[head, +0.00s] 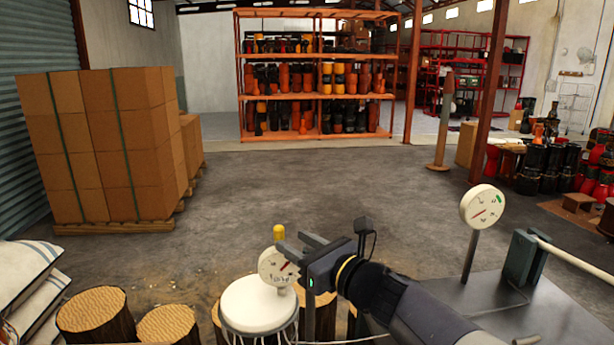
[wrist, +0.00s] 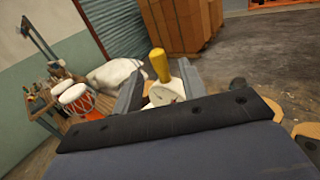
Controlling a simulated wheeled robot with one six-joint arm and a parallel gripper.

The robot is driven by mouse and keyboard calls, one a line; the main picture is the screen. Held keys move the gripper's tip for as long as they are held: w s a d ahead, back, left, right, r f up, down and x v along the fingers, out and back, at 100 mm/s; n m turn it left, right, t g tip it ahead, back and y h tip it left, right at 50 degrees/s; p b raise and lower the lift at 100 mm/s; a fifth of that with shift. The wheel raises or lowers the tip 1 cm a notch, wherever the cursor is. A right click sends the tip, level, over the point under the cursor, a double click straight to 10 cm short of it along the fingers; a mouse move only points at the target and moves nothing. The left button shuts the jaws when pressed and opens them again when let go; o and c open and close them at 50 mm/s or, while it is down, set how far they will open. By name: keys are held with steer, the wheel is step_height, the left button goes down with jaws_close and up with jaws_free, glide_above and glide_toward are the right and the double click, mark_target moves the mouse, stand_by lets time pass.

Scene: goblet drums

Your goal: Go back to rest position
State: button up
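A white drum (head: 259,308) with cords down its side stands at the lower middle of the head view. A round white dial gauge (head: 275,268) with a red needle and a yellow knob (head: 279,232) stands over its top. My gripper (head: 300,243) is open just right of and above the gauge, its two fingers spread. In the wrist view my fingers (wrist: 159,88) stand apart, with the yellow knob (wrist: 160,65) and white dial (wrist: 168,94) showing in the gap. I see no grip on it; whether a finger touches the dial is unclear.
A second dial gauge (head: 482,206) stands on a post at the metal bench (head: 540,310) on the right. Cut logs (head: 95,314) and pale sacks (head: 25,280) are at lower left. Stacked cartons (head: 100,140) stand on a pallet. The floor (head: 350,190) beyond is clear.

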mark_target(283, 236)
steer(key=v, duration=0.5)
steer(key=x, duration=1)
steer(key=shift+w+a, duration=0.15)
steer(key=shift+d+r+p, duration=0.15)
steer(key=shift+d+p, duration=0.65)
steer(key=shift+p, duration=0.1)
steer(key=shift+s+d, duration=0.25)
steer(key=shift+s, duration=0.1)
